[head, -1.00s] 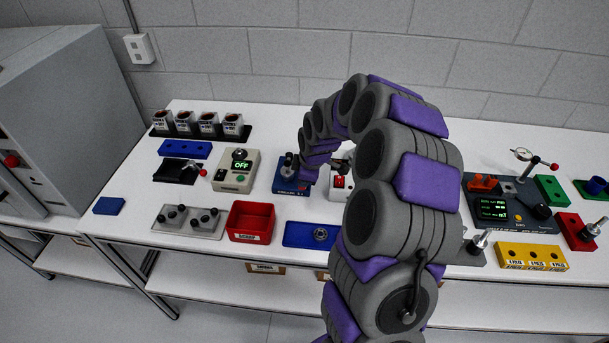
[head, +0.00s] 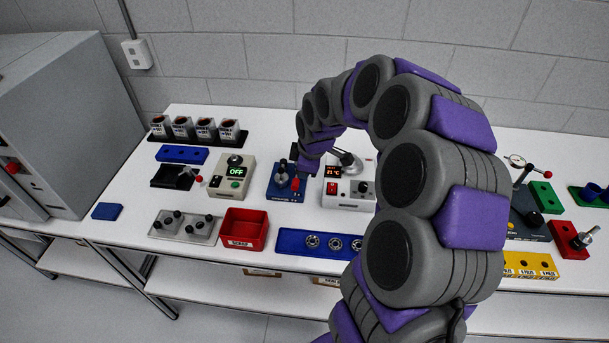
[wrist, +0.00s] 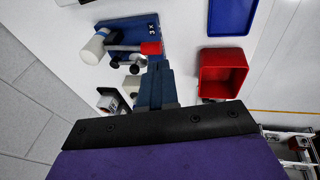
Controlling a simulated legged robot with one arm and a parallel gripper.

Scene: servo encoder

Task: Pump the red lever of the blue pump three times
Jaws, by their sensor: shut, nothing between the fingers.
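The blue pump (head: 284,194) stands near the middle of the table in the head view, with a dark upright post and red parts partly behind my arm. In the wrist view its blue base (wrist: 123,27) is at the top, with a pale cylinder and dark round parts beside it. The red lever end (wrist: 150,47) shows just beyond my fingertips. My gripper (wrist: 157,63) is shut and empty, pointing at the red end; I cannot tell whether they touch. In the head view my gripper (head: 302,176) is small, close to the pump's right side.
A white box with a red display (head: 347,196) stands right of the pump. A grey-green box reading OFF (head: 231,177) stands left. A red bin (head: 245,229) and a blue tray with bearings (head: 290,243) lie in front. Bare tabletop shows between these.

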